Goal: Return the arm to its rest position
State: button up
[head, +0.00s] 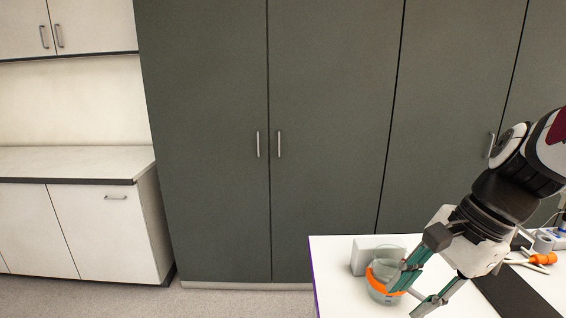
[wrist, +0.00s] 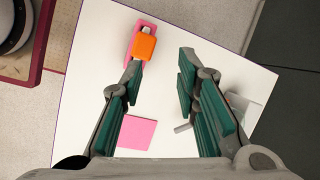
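My gripper (head: 408,298) is in the lower right of the head view, above the white table. Its two green-padded fingers are spread apart. In the wrist view my gripper (wrist: 160,70) is also open, with only bare white tabletop between the fingers. The arm comes in from the right edge of the head view and reaches down over the table. A clear container with an orange band (head: 374,283) stands on the table, partly behind one finger in the head view. I cannot tell whether the finger touches it.
The white table (head: 330,262) bears a pale box (head: 363,257) behind the container and an orange tool (head: 542,259) at right. The wrist view shows an orange block (wrist: 144,46) on a pink piece and a pink square (wrist: 137,133). Dark cabinets (head: 205,150) stand behind.

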jog(key=s+r+n+t+h, duration=0.3)
jog(key=s+n, duration=0.6)
jog(key=n, duration=0.4)
jog(key=shift+a+r+n+t+h, duration=0.2)
jog(key=shift+r+n+t+h, duration=0.15)
jog(key=shift+r+h, duration=0.2)
jog(key=shift+s, duration=0.1)
